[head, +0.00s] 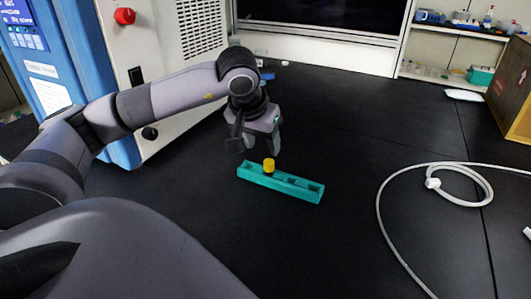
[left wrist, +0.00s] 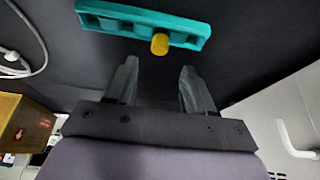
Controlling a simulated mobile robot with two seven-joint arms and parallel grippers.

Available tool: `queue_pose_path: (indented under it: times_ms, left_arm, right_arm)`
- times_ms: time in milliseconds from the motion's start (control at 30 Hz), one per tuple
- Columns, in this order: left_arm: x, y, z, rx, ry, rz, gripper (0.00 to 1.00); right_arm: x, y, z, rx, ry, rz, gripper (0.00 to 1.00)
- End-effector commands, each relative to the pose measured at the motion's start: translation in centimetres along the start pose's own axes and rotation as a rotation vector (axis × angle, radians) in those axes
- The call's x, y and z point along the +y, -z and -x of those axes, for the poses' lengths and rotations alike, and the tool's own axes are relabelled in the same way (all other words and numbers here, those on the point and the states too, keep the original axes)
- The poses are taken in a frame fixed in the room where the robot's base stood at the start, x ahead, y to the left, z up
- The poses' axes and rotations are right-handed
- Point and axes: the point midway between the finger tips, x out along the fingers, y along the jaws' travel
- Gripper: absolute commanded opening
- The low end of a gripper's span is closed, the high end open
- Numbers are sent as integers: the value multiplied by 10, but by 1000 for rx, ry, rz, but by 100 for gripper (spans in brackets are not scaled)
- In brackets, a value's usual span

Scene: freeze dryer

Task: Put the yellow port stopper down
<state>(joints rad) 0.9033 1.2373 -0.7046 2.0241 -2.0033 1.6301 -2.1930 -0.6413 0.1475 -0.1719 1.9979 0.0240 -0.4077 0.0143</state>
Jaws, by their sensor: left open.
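The yellow port stopper (head: 269,165) stands upright in the teal rack (head: 310,196), near the rack's left end in the head view. In the left wrist view the stopper (left wrist: 160,44) shows against the rack (left wrist: 110,10), ahead of the fingertips. My left gripper (head: 262,150) is open and empty, just behind and above the rack; in the left wrist view its two fingers (left wrist: 158,66) are spread apart with clear space between them and the stopper. My right gripper is not in view.
A white cable (head: 385,185) with a coil lies on the black bench at the right. The blue and white machine (head: 160,70) stands at the left back. A cardboard box (head: 512,95) is at the far right. The bench around the rack is clear.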

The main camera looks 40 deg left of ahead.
Motion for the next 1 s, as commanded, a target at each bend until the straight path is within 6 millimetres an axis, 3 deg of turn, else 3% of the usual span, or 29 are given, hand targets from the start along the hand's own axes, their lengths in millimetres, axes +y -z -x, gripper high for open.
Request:
queue_pose_path:
  times_ms: [100,300,1000]
  left_arm:
    - [0,1,22,3,-1,0,53]
    - [0,0,38,0,0,-1,53]
    - [0,2,46,0,0,-1,53]
  right_arm:
    - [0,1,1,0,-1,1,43]
    - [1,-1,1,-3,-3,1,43]
    - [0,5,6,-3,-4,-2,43]
